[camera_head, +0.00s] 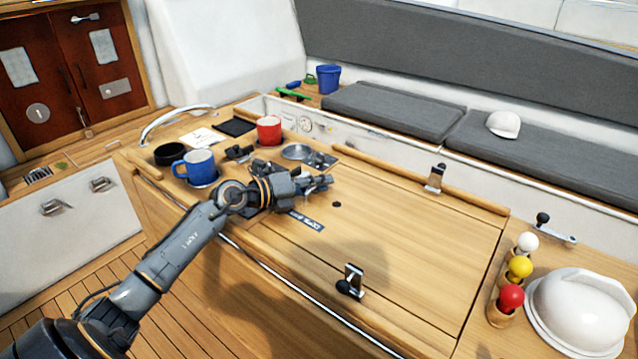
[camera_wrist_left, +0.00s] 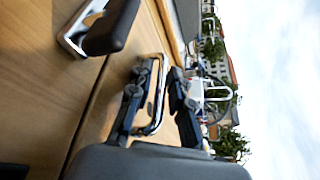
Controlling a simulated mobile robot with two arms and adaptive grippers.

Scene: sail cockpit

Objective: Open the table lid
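The wooden table lid (camera_head: 410,235) lies flat and shut in the middle of the head view. A near latch (camera_head: 350,282) with a black knob sits at its front edge, and a far latch (camera_head: 437,178) at its back edge. A small dark round spot (camera_head: 337,204) is on the lid. My left gripper (camera_head: 322,184) is over the lid's left part, pointing right. In the left wrist view its fingers (camera_wrist_left: 160,100) stand apart, with a chrome loop showing between them; contact cannot be told. A black-handled metal latch (camera_wrist_left: 95,30) shows at upper left. My right gripper is out of view.
A blue mug (camera_head: 198,166), a black cup (camera_head: 168,154) and a red mug (camera_head: 269,130) stand beyond the lid's left end. Red, yellow and white balls (camera_head: 519,267) and a white helmet (camera_head: 582,310) are at the right. The lid's right half is clear.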

